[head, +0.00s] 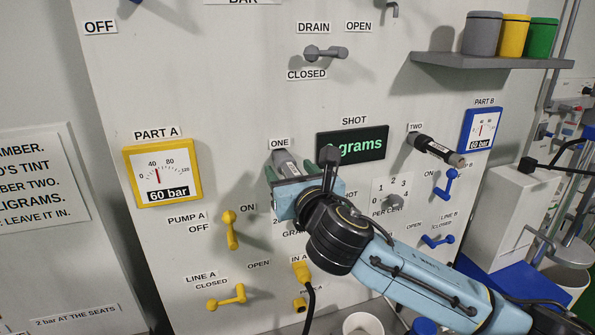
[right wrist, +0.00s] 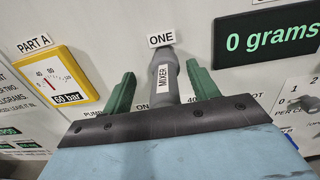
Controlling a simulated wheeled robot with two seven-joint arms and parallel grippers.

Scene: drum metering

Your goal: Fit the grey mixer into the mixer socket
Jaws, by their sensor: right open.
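The grey mixer (head: 284,160) is a slim cylinder at the panel just below the ONE label (head: 280,143). In the right wrist view the mixer (right wrist: 164,85), marked MIXER, runs from the ONE label down toward my palm. My right gripper (head: 290,170) is open around it, with one green finger on each side. The right wrist view shows clear gaps between the mixer and both fingers of the gripper (right wrist: 160,72). The socket is not clearly visible; I cannot tell how the mixer's far end is seated. My left gripper is out of view.
A dark cylinder (head: 434,149) sticks out by the TWO label. The shot display (head: 352,146) reads 0 grams in the wrist view. A yellow gauge (head: 162,173), a blue gauge (head: 481,130) and several handles surround my arm. A shelf (head: 480,62) holds three coloured pots.

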